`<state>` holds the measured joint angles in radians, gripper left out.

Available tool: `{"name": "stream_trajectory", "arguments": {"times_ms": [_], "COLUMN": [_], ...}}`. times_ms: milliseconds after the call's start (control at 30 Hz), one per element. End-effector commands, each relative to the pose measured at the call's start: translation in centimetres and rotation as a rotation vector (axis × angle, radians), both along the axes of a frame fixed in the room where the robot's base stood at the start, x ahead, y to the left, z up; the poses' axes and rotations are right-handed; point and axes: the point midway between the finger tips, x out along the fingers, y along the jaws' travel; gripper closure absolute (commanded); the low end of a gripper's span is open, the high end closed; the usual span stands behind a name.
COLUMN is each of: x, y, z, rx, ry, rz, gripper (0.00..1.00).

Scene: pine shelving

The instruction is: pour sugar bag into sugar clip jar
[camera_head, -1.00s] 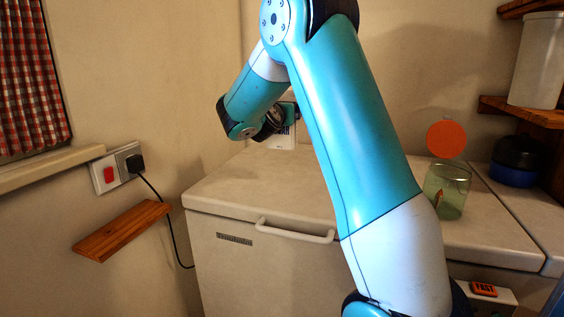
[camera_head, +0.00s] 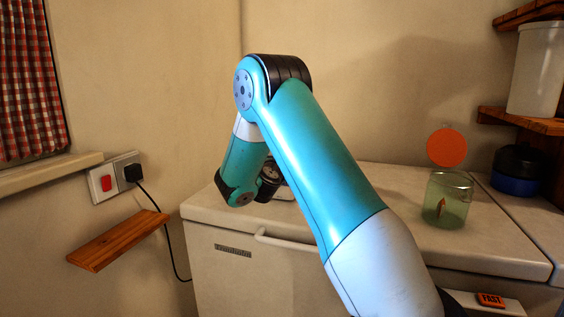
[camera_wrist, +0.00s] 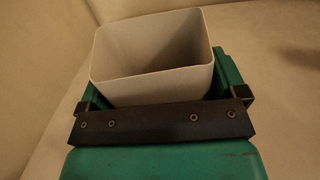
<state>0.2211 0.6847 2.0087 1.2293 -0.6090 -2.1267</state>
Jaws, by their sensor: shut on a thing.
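The sugar clip jar (camera_head: 455,211) is green-tinted glass and stands upright on the pale worktop at the right in the head view. Its round orange lid (camera_head: 447,147) stands open above the rim. A small orange-and-white mark shows on or in the jar. My gripper (camera_wrist: 158,82) is shut on a pale, open-topped, box-shaped thing, which I take for the sugar bag (camera_wrist: 135,90). The bag's mouth is open and its inner walls show; its contents cannot be made out. In the head view my arm hides most of the gripper and bag, well left of the jar.
The worktop (camera_head: 385,183) is clear between my arm and the jar. A dark-and-blue pot (camera_head: 517,170) stands right of the jar, below wooden shelves with a white canister (camera_head: 536,70). A wooden wall shelf (camera_head: 118,240) and a plugged socket (camera_head: 115,178) are at the left.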

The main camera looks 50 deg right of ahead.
Motion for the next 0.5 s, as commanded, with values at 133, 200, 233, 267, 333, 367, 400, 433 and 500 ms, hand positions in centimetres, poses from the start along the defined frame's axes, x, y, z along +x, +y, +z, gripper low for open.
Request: {"name": "stream_trajectory", "arguments": {"times_ms": [133,200,233,267,333,367,400,433,500], "x": [0.00,0.00,0.00,0.00,0.00,0.00,0.00,0.00,0.00], "y": [-0.01,-0.01,-0.01,-0.01,-0.01,-0.01,-0.01,-0.01,-0.01], "z": [-0.33,-0.37,-0.36,-0.36,-0.36,-0.35,-0.36,-0.38,-0.49], "rx": [-0.001,0.000,0.000,0.000,0.000,0.000,0.000,0.000,0.000], "ry": [0.000,0.001,0.001,0.001,0.001,0.001,0.001,0.000,-0.001], "rz": [0.000,0.000,0.000,0.000,0.000,0.000,0.000,0.000,0.000], "gripper": [0.45,0.01,0.00,0.00,0.00,0.00,0.00,0.00,0.00]}}
